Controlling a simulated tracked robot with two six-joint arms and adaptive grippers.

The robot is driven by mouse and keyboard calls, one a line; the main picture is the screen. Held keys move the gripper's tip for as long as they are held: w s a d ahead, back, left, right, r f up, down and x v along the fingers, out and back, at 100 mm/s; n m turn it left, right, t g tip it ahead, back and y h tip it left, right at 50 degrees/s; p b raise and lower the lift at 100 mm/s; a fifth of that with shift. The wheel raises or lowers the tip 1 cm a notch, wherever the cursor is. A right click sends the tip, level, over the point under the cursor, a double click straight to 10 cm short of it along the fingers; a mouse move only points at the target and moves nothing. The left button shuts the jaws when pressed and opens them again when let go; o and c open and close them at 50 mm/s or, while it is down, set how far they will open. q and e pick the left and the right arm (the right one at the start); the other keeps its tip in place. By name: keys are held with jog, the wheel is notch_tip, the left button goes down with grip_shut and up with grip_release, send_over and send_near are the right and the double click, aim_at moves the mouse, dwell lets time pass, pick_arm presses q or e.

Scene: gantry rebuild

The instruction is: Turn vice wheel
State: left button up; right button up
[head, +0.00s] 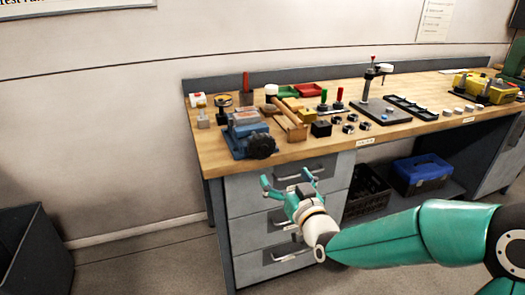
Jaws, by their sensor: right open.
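The blue vice (240,131) stands on the left front part of the wooden workbench (300,152). Its dark round wheel (261,146) faces the front edge of the bench. My right gripper (289,179) is open and empty. It shows in front of the drawers, lower in the picture than the wheel and a little to its right, apart from it. My left gripper is not in view.
A wooden block piece (288,121) and small dark parts lie right of the vice. A press-like stand (368,90) stands farther right. Grey drawers (246,194) are below the bench top. A dark bin (32,255) stands at left.

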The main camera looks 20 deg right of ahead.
aim_at(263, 147)
jog(key=w+p, duration=0.1)
jog(key=w, duration=0.4)
jog(key=w+p, duration=0.1)
jog(key=w, duration=0.4)
jog(key=w+p, duration=0.1)
jog(key=w, duration=0.5)
jog(key=shift+a+f, duration=0.15)
jog(key=shift+a, duration=0.15)
jog(key=shift+c, duration=0.3)
jog(key=c, duration=0.9)
jog(key=shift+f+m+b, duration=0.2)
jog(key=shift+m+b, duration=0.2)
jog(key=shift+b, duration=0.6)
jog(key=shift+r, duration=0.1)
jog(key=shift+r+m, duration=0.15)
jog(key=shift+m, duration=0.15)
jog(key=o, duration=1)
jog(key=shift+c, duration=0.2)
